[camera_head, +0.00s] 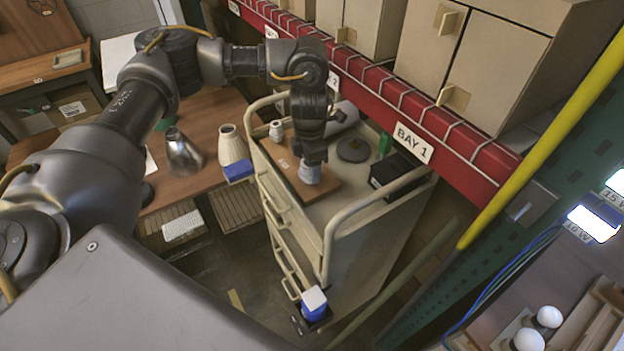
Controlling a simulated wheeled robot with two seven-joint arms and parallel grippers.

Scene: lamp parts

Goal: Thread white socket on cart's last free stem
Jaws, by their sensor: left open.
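The beige cart (350,225) stands in the middle, with a brown wooden board (325,187) on its top. My left gripper (311,160) points down over the board's near part and is open. A pale grey-white socket-like piece (309,174) is right below its fingertips, apparently upright on the board. I cannot tell whether the fingers touch it or whether a stem is inside it. A second small white piece (276,130) stands at the board's far left part. No bare stem can be made out; the gripper hides part of the board. My right gripper is not in view.
On the cart top are a dark grey disc (353,149), a grey cylinder (343,116) and a black box (397,173). The cart's raised handle rails and the red shelf edge (440,140) flank it. A silver shade (183,153) and cream shade (232,146) stand on the left table.

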